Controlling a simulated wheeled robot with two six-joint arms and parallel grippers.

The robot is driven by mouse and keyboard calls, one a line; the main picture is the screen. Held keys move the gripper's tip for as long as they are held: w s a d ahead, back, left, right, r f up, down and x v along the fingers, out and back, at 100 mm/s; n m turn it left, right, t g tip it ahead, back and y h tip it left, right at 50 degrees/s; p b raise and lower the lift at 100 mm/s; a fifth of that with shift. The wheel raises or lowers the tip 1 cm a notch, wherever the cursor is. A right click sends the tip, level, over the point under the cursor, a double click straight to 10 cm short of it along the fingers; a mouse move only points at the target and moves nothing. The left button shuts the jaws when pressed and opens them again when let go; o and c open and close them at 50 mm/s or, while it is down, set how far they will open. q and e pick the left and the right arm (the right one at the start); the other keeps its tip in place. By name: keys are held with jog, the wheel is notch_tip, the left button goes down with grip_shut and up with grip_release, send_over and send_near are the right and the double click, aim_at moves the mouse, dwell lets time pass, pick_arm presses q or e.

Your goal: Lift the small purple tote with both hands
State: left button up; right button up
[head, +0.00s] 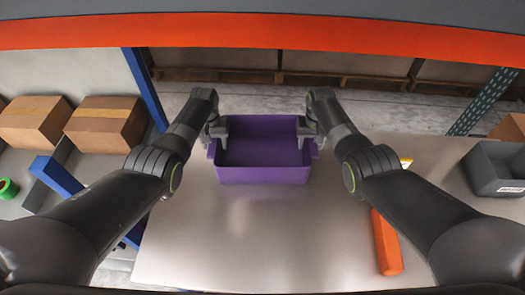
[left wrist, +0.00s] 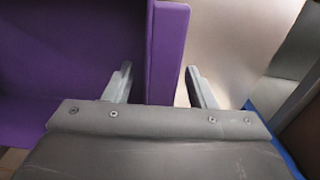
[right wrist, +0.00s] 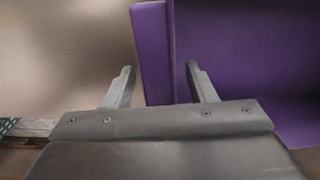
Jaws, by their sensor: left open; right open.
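The small purple tote (head: 262,174) stands upright on the metal table, and its inside looks empty. My left gripper (head: 214,138) is at its left wall. In the left wrist view the open fingers (left wrist: 157,88) stand on either side of that wall (left wrist: 167,50), with a gap on the outer side. My right gripper (head: 311,137) is at the right wall. In the right wrist view its open fingers (right wrist: 163,86) straddle that wall (right wrist: 152,50). Neither gripper is closed on the tote.
The table (head: 255,240) is clear in front of the tote. An orange object (head: 386,243) lies at the right under my right arm. A grey bin (head: 495,168) stands at the far right. Cardboard boxes (head: 105,124) are at the left, and an orange beam (head: 260,32) crosses above.

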pick_arm(q)
jog(key=shift+c, duration=0.3)
pick_arm(e)
jog(key=shift+c, duration=0.3)
pick_arm(q)
grip_shut()
pick_arm(e)
grip_shut()
